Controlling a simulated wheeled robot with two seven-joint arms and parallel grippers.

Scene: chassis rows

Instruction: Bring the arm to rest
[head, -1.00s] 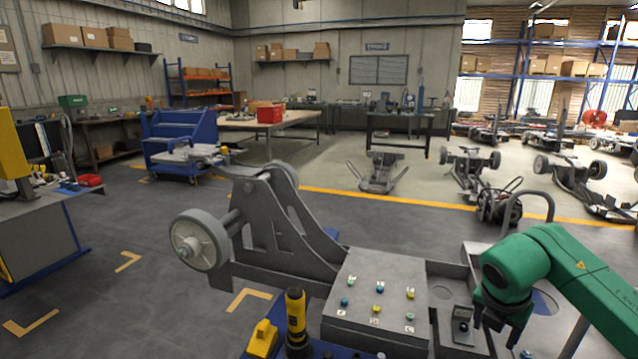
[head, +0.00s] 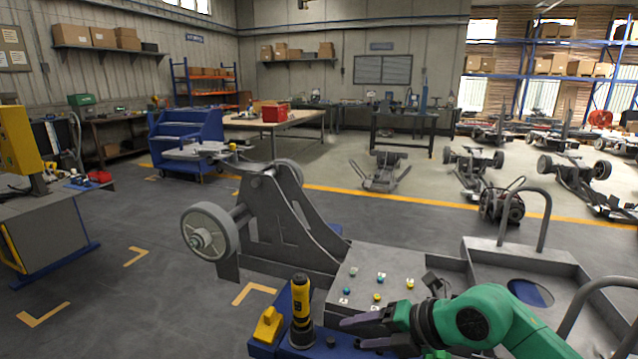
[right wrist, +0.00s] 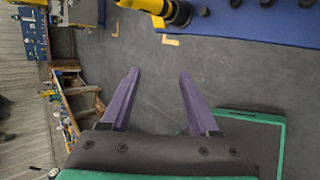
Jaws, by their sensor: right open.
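My right arm (head: 490,318) is green and reaches in from the lower right of the head view. Its right gripper (head: 354,333) points left, low over the front of the grey button panel (head: 350,262). The two purple-grey fingers are apart, and in the right wrist view the gripper (right wrist: 158,76) has nothing between them. The gripper and forearm hide the panel's lower part. My left gripper shows in neither view.
A yellow and black tool (head: 301,305) stands upright left of the right gripper, beside a yellow block (head: 268,325). A grey wheel (head: 209,231) and frame stand behind. Metal hoop handles (head: 523,215) rise to the right. Open floor lies left.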

